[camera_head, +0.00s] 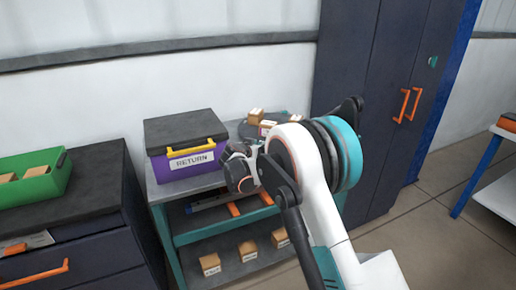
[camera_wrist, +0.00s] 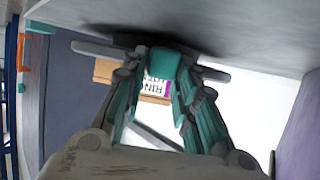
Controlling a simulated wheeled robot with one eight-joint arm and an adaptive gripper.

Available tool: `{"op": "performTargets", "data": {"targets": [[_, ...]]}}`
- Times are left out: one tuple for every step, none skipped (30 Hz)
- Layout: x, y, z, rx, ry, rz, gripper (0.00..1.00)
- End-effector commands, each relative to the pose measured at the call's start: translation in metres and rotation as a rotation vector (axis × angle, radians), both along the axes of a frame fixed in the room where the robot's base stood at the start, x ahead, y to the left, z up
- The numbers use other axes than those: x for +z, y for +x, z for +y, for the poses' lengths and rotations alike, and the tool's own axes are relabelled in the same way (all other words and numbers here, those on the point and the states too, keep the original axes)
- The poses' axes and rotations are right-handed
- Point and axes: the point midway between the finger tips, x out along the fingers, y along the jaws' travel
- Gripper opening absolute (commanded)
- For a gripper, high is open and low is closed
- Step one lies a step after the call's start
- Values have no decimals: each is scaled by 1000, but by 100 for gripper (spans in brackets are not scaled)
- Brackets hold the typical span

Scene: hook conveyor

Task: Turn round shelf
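The round shelf (camera_head: 243,131) is a dark disc on the grey top of a teal rack, and my arm partly hides it in the head view. Small cardboard boxes (camera_head: 257,115) stand on it. In the wrist view, which looks upside down, the round shelf (camera_wrist: 92,48) is seen edge-on, with a labelled box (camera_wrist: 155,86) behind my fingers. My gripper (camera_wrist: 165,55) has its teal fingers drawn together at the tips, at the shelf's near edge. Nothing shows held between them; whether they touch the shelf is hidden. In the head view my arm hides the fingertips.
A purple RETURN box (camera_head: 188,154) with a black lid stands left of the round shelf. A dark cabinet (camera_head: 352,70) stands close on the right. Several small boxes (camera_head: 248,250) lie on the rack's lower shelf. Open floor (camera_head: 432,225) lies to the right.

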Motion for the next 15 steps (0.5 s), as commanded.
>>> {"op": "performTargets", "data": {"targets": [[0, 0, 0, 0, 0, 0, 43], [0, 0, 0, 0, 0, 0, 45], [0, 0, 0, 0, 0, -1, 45], [0, 0, 0, 0, -1, -1, 45], [0, 0, 0, 0, -1, -1, 45], [0, 0, 0, 0, -1, -1, 45], [0, 0, 0, 0, -1, -1, 45], [0, 0, 0, 0, -1, -1, 45], [0, 0, 0, 0, -1, -1, 45], [0, 0, 0, 0, -1, -1, 45], [1, 0, 0, 1, -1, -1, 45], [1, -1, 1, 1, -1, -1, 45], [2, -2, 1, 2, -2, -1, 45], [3, -4, 2, 2, -2, -1, 45], [4, -7, 3, 3, -2, -2, 45]]}}
